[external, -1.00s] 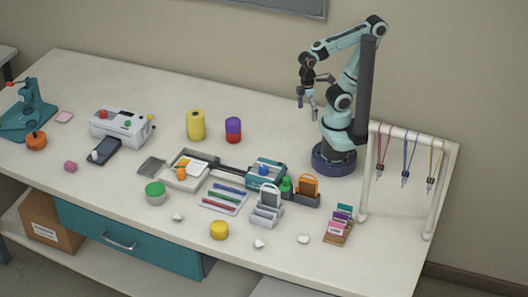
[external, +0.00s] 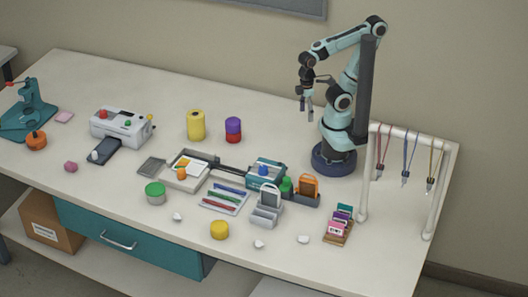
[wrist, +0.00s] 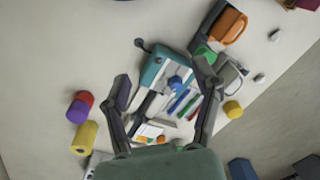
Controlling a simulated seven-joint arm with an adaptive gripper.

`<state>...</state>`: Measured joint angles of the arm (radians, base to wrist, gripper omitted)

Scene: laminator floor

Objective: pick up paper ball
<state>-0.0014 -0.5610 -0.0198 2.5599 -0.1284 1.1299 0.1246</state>
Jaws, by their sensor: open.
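Several small white crumpled lumps that look like paper balls lie near the front of the table. One (external: 178,217) is left of the yellow round tub, one (external: 259,244) is right of it, and a larger one (external: 304,239) is further right. Two white lumps also show at the upper right of the wrist view (wrist: 274,35). My gripper (external: 306,104) hangs high over the back of the table, far from all of them. Its fingers are apart and empty in the wrist view (wrist: 164,82).
The yellow tub (external: 219,230), pen tray (external: 224,199), grey holder (external: 267,212) and card rack (external: 339,225) stand around the lumps. A teal machine (external: 267,172) lies behind. A lanyard stand (external: 410,134) is at right. The front right tabletop is mostly clear.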

